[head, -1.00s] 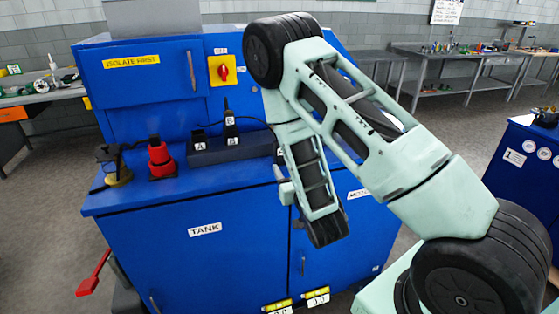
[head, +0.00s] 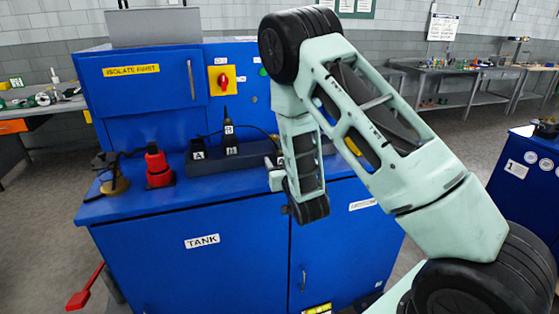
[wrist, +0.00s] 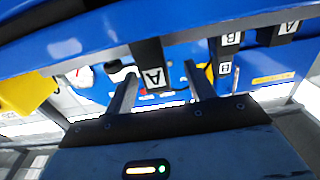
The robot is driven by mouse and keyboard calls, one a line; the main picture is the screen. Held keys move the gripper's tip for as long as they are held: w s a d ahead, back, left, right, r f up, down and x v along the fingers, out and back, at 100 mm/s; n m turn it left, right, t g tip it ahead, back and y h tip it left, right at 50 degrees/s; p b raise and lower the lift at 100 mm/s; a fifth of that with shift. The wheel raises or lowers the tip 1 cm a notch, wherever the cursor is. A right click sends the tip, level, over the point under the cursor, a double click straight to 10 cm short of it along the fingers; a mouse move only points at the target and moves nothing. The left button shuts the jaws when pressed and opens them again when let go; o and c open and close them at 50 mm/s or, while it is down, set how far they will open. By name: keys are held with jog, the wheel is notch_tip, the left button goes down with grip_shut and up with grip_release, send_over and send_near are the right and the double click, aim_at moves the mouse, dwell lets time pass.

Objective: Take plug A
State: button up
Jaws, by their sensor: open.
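In the head view I cannot make out plug A; my arm covers that area. Plug B (head: 229,130) stands upright in the dock, and also shows in the wrist view (wrist: 224,70).
A red-and-yellow switch (head: 222,79) is on the panel behind. A thin black cable runs behind the dock.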

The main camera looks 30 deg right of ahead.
aim_at(278, 156)
jog(key=x, duration=0.1)
jog(key=p+x, duration=0.1)
jog(key=x, duration=0.1)
jog(key=p+x, duration=0.1)
jog(key=shift+w+d+f, duration=0.2)
jog(key=shift+d+f, duration=0.05)
jog(key=shift+d, duration=0.15)
jog(key=c, duration=1.1)
jog(key=shift+r, duration=0.1)
